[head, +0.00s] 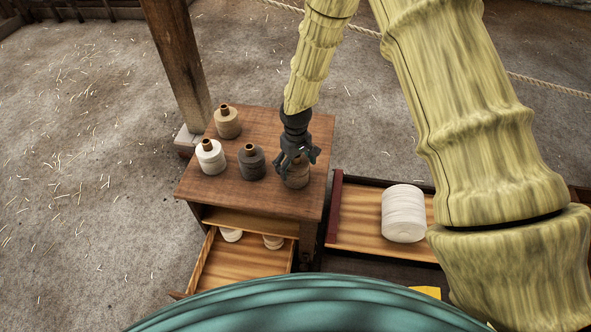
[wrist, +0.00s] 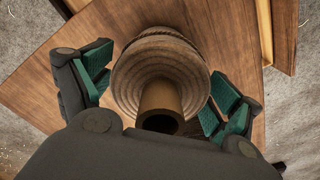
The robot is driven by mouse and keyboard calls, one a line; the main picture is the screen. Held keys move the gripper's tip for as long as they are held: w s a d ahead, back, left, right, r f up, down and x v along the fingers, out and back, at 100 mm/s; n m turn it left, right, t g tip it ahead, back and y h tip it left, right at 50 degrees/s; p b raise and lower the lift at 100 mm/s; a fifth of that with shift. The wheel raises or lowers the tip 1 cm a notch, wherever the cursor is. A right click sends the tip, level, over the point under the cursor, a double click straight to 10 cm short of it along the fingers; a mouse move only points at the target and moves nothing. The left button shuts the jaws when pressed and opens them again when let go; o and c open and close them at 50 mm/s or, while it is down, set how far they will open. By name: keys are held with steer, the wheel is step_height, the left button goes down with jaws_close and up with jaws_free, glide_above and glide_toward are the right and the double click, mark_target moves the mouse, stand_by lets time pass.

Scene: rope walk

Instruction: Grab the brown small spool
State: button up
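The brown small spool (head: 298,176) stands on the small wooden table near its front right edge, partly hidden by my gripper in the head view. In the wrist view the brown spool (wrist: 162,75) is seen from above, with its hollow core pointing toward the camera. My gripper (head: 297,158) is above and around it.
On the table (head: 245,196) stand a tan spool (head: 228,124), a white spool (head: 211,158) and a dark grey spool (head: 252,163). An open drawer (head: 240,264) below holds pale spools. A wooden post (head: 178,65) rises behind the table.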

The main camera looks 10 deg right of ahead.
steer(key=c, duration=0.6)
steer(key=shift+c, duration=0.8)
steer(key=shift+r, duration=0.1)
